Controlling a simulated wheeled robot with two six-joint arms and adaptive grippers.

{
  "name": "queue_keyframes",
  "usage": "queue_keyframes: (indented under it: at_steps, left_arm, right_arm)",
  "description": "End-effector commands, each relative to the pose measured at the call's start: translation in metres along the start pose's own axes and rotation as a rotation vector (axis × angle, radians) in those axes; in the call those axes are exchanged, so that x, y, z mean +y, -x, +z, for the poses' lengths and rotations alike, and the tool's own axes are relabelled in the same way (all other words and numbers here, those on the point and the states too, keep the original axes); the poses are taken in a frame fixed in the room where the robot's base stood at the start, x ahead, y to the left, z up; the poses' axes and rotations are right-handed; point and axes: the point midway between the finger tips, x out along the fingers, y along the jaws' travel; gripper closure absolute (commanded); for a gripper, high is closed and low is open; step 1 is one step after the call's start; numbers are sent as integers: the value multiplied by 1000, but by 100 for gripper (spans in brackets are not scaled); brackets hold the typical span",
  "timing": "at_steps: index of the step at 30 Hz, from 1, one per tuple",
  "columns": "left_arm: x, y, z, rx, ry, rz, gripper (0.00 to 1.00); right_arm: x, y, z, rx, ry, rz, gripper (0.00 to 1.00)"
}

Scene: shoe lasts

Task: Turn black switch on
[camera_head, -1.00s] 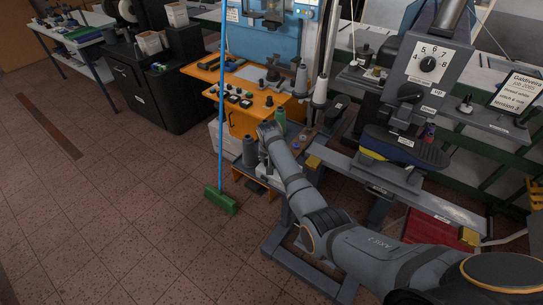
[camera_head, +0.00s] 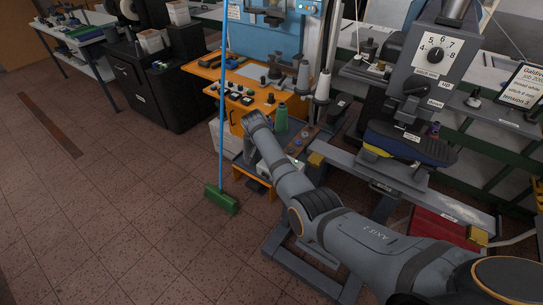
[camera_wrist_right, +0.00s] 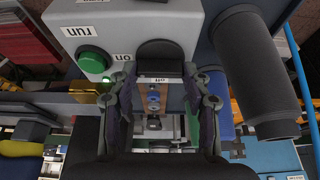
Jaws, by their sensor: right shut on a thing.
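The black switch (camera_wrist_right: 160,52) stands on the face of a light grey control box (camera_wrist_right: 132,16) in the right wrist view. The two fingers of my right gripper (camera_wrist_right: 163,82) lie on either side of it, shut on it. A label reading "on" sits left of the switch, upside down, and a small light (camera_wrist_right: 106,78) glows green beside it. In the head view part of the box (camera_head: 298,166) shows past my right arm, with a small light on it. The switch and the right gripper are hidden there behind the arm. My left gripper is in neither view.
A green button (camera_wrist_right: 92,60) labelled "run" is left of the switch. A dark grey cylinder (camera_wrist_right: 256,72) stands close on the right.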

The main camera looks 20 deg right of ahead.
Motion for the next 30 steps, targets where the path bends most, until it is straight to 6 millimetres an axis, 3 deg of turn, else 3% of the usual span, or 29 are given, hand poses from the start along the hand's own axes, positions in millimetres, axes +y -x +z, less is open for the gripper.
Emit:
queue_keyframes:
  at_steps: [12, 13, 17, 26, 30]
  left_arm:
    - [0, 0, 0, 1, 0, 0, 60]
    - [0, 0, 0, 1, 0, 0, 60]
    - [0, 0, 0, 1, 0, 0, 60]
    - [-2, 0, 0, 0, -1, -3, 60]
    - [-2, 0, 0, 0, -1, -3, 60]
  right_arm:
    - [0, 0, 0, 1, -7, 1, 83]
    - [0, 0, 0, 1, -7, 1, 47]
    - [0, 0, 0, 0, -6, 1, 30]
    - [0, 1, 0, 0, -5, 1, 28]
    - [-2, 15, 0, 1, -6, -2, 28]
